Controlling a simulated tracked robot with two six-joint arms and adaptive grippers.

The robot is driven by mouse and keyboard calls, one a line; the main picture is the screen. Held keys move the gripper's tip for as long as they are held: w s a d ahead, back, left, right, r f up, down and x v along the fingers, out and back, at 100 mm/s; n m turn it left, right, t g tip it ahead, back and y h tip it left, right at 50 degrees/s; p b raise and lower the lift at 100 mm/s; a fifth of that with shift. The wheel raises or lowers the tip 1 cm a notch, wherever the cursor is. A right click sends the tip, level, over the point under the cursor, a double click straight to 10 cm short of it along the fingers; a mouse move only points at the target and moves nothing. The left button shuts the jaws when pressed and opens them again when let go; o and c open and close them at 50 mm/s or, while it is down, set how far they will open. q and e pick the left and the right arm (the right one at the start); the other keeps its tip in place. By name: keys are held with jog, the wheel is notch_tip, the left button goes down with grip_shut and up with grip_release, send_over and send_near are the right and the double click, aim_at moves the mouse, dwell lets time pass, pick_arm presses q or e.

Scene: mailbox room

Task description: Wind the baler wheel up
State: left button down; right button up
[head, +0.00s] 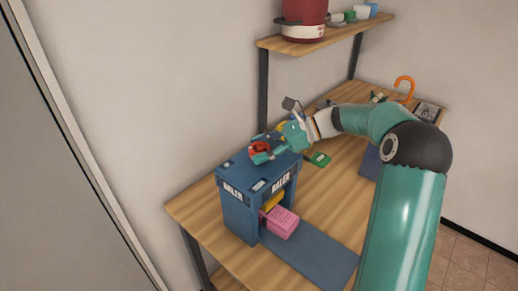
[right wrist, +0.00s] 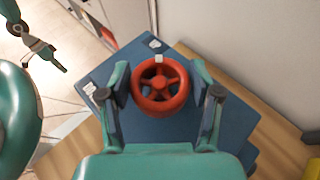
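The blue baler (head: 240,208) stands on the wooden table, with BALER labels on its faces. Its red wheel (head: 258,147) is on top, partly hidden by my right gripper (head: 266,150). In the right wrist view the spoked wheel (right wrist: 160,101) lies between the two fingers of my right gripper (right wrist: 160,75). The fingers are apart, one on each side of the rim, with what looks like a narrow gap on both sides. A pale mark shows on the far part of the rim. My left gripper (right wrist: 45,50) shows only small in the right wrist view's upper left corner.
A pink block (head: 281,222) and a yellow item (head: 273,201) are in the baler's opening. A green item (head: 319,159) lies behind. A shelf (head: 330,36) with a red pot (head: 303,18) is above. An orange hook (head: 405,86) is at the table's far end.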

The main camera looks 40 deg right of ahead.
jog(key=shift+o, duration=1.3)
jog(key=v, duration=1.1)
jog(key=shift+d+f, duration=0.1)
jog(key=shift+s+d, duration=0.25)
jog(key=shift+s, duration=0.1)
